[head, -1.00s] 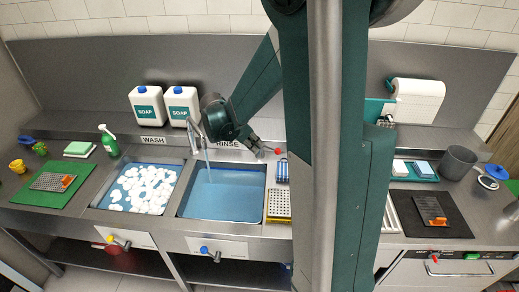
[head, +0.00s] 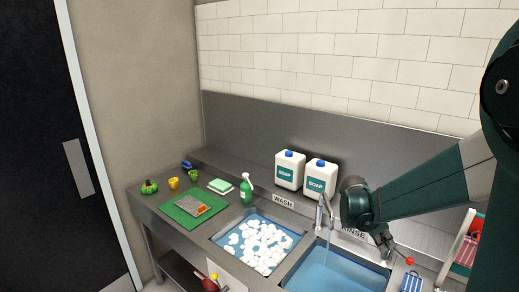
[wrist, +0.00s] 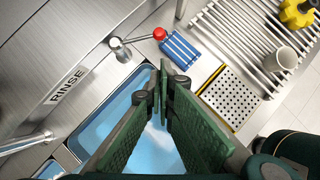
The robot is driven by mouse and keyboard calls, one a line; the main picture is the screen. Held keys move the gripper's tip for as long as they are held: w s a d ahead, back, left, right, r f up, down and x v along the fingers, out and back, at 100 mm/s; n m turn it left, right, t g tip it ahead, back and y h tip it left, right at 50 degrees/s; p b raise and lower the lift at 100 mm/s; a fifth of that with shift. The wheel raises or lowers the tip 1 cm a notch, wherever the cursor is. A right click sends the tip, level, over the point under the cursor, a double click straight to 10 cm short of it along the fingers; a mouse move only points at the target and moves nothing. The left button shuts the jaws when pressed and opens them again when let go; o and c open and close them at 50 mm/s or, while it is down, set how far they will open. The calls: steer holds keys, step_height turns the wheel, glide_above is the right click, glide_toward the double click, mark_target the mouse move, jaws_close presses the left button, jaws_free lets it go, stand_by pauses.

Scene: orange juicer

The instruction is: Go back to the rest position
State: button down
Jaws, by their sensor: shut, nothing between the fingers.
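My gripper (wrist: 163,78) is shut and empty in the wrist view, its two green pads meeting at the tips. It hangs above the blue water of the rinse sink (wrist: 100,127). In the head view my gripper (head: 386,243) is small, at the end of my dark green arm, near the right side of the rinse sink (head: 340,276). Its fingers are too small to read there. A red-knobbed metal lever (wrist: 159,34) stands beyond the fingertips in the wrist view, beside a blue striped item (wrist: 181,48). No rest position is marked in view.
A running faucet (head: 326,214) and two soap jugs (head: 289,171) stand behind the sinks. The foamy wash sink (head: 222,238) and a green board (head: 184,225) lie to the left. A perforated tray (wrist: 229,97), drying rack (wrist: 238,25) and cup (wrist: 280,59) are right of my gripper.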

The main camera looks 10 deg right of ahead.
steer(key=s+a+r+m+t+y+b, duration=0.1)
steer(key=s+a+m+t+y, duration=0.1)
steer(key=s+a+m, duration=0.4)
steer(key=s+a+r+m+t+y+b, duration=0.2)
steer(key=s+a+m, duration=0.3)
steer(key=a, duration=0.9)
steer(key=s+a+r+m+t+y+b, duration=0.2)
steer(key=s+a+m, duration=0.4)
steer(key=a, duration=0.5)
steer(key=shift+s+m+t+y, duration=0.35)
steer(key=shift+s+t, duration=0.35)
steer(key=shift+s, duration=0.55)
steer(key=shift+a+r, duration=0.1)
step_height(320, 180, down, 16)
steer(key=b, duration=1.6)
steer(key=shift+r, duration=0.15)
